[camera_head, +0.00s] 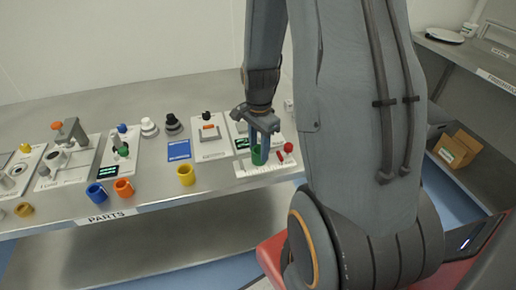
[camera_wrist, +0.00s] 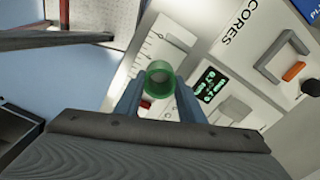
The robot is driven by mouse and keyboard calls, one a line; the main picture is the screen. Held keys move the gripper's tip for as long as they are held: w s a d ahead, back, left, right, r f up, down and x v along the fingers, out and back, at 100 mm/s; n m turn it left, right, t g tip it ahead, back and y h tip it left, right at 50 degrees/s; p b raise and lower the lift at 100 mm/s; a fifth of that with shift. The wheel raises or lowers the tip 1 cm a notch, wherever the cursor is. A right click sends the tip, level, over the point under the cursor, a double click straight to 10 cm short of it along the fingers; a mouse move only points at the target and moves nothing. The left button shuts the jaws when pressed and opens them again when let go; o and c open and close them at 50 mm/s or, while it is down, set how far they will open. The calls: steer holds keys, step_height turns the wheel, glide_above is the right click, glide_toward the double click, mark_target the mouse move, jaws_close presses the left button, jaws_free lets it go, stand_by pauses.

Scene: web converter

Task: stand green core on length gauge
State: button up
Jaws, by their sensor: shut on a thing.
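My gripper (camera_head: 264,139) points down at the right end of the bench, shut on the green core (camera_head: 257,155). In the wrist view the green core (camera_wrist: 160,77) is an open ring between the two fingertips of my gripper (camera_wrist: 160,98). The length gauge (camera_head: 265,168) is the white plate with scale marks at the bench's front edge. It also shows in the wrist view (camera_wrist: 152,50) beyond the core. The core is over or on the gauge; I cannot tell whether it touches. A red knob (camera_head: 289,147) is at the gauge's right.
Blue (camera_head: 96,193), orange (camera_head: 124,187) and yellow (camera_head: 186,175) cores stand along the front edge to the left. A cardboard box (camera_head: 458,149) is on a shelf at right.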

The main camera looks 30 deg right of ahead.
steer(key=o, duration=1)
steer(key=shift+f, duration=0.1)
step_height(320, 180, up, 12)
steer(key=b, duration=0.2)
steer(key=s+a+f+n, duration=0.1)
steer(key=s+a+n, duration=0.1)
steer(key=a+n, duration=0.2)
steer(key=s+a+f+n, duration=0.1)
steer(key=s+a+n, duration=0.2)
steer(key=a+n, duration=0.2)
steer(key=s+a+n+t, duration=0.1)
steer(key=s+a+n, duration=0.1)
steer(key=a+n, duration=0.2)
steer(key=shift+s+a+f+n, duration=0.1)
steer(key=shift+s+f+n, duration=0.1)
steer(key=shift+n, duration=0.75)
steer(key=shift+s+a+f+n, duration=0.1)
steer(key=shift+f+n, duration=0.1)
steer(key=shift+n, duration=0.75)
